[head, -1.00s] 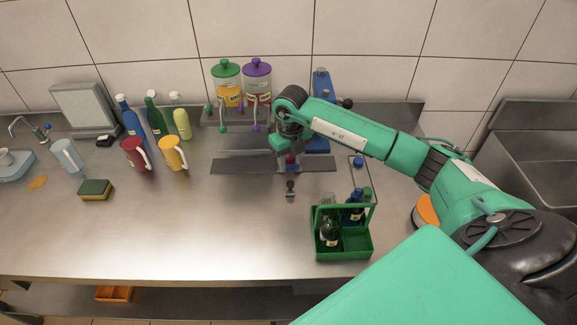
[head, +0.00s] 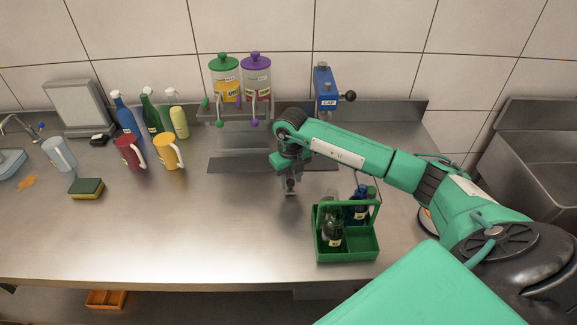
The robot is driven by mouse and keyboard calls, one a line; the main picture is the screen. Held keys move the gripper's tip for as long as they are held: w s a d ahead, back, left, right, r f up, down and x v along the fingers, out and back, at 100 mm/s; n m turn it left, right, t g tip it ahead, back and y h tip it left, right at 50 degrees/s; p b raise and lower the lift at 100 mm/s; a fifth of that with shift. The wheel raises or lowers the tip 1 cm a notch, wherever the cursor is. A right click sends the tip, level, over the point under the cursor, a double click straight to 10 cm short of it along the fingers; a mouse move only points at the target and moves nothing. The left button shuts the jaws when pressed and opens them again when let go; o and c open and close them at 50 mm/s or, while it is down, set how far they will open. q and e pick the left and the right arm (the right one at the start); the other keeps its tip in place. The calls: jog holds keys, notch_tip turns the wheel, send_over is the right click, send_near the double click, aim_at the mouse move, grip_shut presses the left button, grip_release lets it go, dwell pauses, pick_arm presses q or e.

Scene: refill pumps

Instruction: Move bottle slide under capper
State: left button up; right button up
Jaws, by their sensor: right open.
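The blue capper (head: 325,88), marked CAP, stands at the back of the counter with a black knob on its right. The dark slide rail (head: 232,166) runs left to right in front of the dispensers and the capper. A small grey handle (head: 290,189) sticks out in front of the rail. My right gripper (head: 289,179) is open, pointing down just over or around this handle; I cannot tell whether it touches. The bottle on the slide and the middle of the rail are hidden behind my right gripper and arm. My left gripper is not in view.
A green crate (head: 347,256) with bottles stands close in front, to the right. Dispensers with green (head: 224,63) and purple (head: 255,61) lids stand behind. Pitchers, bottles and a sponge (head: 87,188) are at left. The counter's front middle is clear.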

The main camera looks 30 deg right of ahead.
jog(key=c, duration=0.7)
jog(key=shift+s+d+b, duration=0.25)
jog(key=shift+s+d, duration=0.7)
jog(key=shift+d, duration=0.55)
jog(key=shift+s+d+b, duration=0.2)
jog(key=shift+s+d, duration=0.7)
jog(key=shift+d, duration=0.65)
jog(key=shift+s+d+b, duration=0.25)
jog(key=shift+s+d, duration=0.7)
jog(key=shift+d, duration=0.55)
jog(key=o, duration=0.9)
